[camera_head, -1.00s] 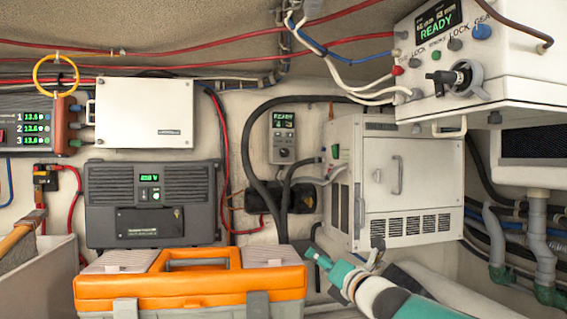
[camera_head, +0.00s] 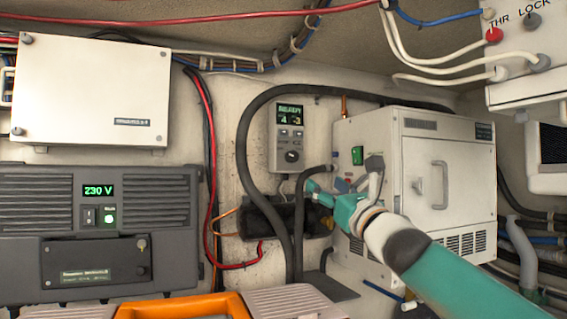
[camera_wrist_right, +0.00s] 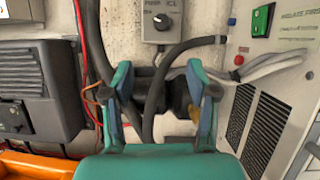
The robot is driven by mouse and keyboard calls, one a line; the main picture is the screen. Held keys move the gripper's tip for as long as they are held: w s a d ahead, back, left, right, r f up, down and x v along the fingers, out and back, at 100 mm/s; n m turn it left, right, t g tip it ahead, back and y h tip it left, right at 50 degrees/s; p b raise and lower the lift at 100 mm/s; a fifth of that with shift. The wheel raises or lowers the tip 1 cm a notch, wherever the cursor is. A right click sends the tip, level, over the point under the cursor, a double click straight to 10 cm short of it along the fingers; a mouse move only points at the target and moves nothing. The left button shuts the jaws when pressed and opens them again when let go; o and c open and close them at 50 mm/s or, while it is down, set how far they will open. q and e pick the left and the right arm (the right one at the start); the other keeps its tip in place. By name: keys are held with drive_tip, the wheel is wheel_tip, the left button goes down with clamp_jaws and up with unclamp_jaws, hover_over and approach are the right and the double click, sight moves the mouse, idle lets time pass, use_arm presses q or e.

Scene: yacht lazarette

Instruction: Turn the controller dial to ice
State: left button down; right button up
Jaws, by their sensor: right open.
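The controller (camera_head: 287,152) is a small grey box on the back wall with a lit green display (camera_head: 290,113). Its dark round dial (camera_head: 292,156) sits low on its face. In the right wrist view, the dial (camera_wrist_right: 161,21) is near the top edge with a pale pointer mark, and the lettering above it is partly cut off. My right gripper (camera_wrist_right: 160,78) is open and empty, its fingers spread below the dial in that view. In the head view, my right gripper (camera_head: 342,178) is right of and below the controller, apart from the dial. My left gripper is not in view.
A white cabinet (camera_head: 416,170) with a handle stands right of the controller. Thick black hoses (camera_head: 243,150) loop around the controller. A dark grey inverter unit (camera_head: 70,225) is at left, and an orange toolbox (camera_head: 185,308) is at the front.

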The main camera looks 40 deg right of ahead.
sight(294, 158)
drive_tip(key=p+x, duration=0.3)
drive_tip(key=x, duration=0.2)
drive_tip(key=p+x, duration=0.8)
drive_tip(key=x, duration=0.1)
drive_tip(key=shift+w+d+r, duration=0.1)
drive_tip(key=shift+d+r, duration=0.05)
drive_tip(key=shift+r, duration=0.3)
drive_tip(key=shift+w+d+r+p, duration=0.1)
drive_tip(key=shift+w+d+p, duration=0.15)
drive_tip(key=shift+w+p, duration=0.6)
